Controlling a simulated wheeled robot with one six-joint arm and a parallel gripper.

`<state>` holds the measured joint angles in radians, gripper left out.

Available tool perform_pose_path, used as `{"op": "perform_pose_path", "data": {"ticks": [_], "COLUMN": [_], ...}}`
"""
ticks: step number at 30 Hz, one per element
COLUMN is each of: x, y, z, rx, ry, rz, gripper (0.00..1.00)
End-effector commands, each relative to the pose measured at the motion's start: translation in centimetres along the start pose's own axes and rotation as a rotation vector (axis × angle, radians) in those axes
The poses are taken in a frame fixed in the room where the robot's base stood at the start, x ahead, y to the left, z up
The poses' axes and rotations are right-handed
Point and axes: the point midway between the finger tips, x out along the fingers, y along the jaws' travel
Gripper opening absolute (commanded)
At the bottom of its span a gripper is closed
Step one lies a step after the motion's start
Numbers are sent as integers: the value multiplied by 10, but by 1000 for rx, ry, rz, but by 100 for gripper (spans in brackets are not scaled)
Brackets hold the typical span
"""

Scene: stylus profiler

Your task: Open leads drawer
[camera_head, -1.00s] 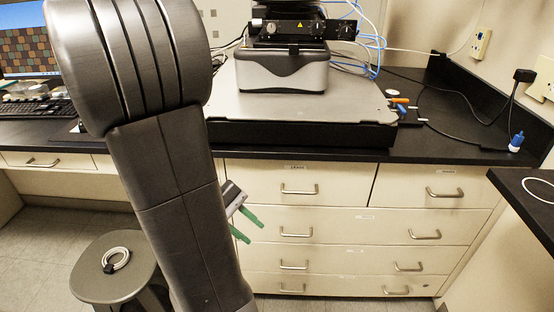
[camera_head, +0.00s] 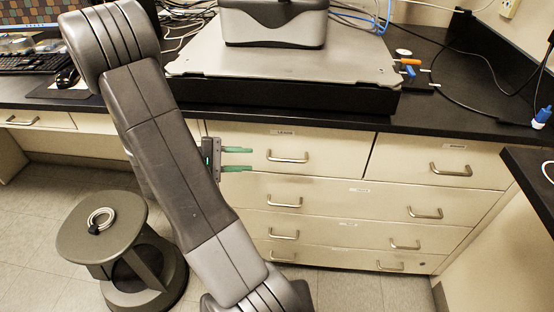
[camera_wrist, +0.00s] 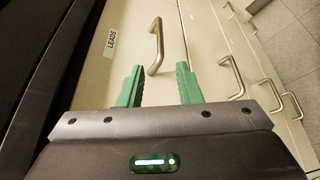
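The leads drawer (camera_head: 330,150) is the top left drawer of the cream cabinet and is shut. Its label, reading LEADS (camera_wrist: 111,39), shows in the wrist view. Its metal bar handle (camera_head: 287,157) also shows in the wrist view (camera_wrist: 156,46), beyond and between my fingertips. My gripper (camera_head: 251,159) has green fingers spread apart. It is open and empty, just left of the handle and apart from it in the head view. In the wrist view the fingertips (camera_wrist: 160,73) point toward the handle, whose near end lies close to the gap.
More drawers with similar handles (camera_head: 285,202) lie below and a top drawer (camera_head: 450,169) is to the right. The black countertop (camera_head: 440,112) overhangs above. A grey stool (camera_head: 72,240) with a coiled white cable (camera_head: 101,219) stands at the left.

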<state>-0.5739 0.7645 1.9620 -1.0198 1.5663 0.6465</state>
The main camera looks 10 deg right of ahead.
Motion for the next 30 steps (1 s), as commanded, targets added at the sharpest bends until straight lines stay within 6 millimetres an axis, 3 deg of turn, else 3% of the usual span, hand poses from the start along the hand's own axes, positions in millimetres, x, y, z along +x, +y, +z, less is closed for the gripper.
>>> {"op": "perform_pose_path", "data": {"ticks": [6, 15, 30], "x": [42, 82, 94], "y": [-1, -1, -1], "z": [1, 1, 0], "rx": [-1, 0, -1], "ry": [-5, -4, 0], "rz": [-3, -3, -2], "gripper": [32, 32, 32]}}
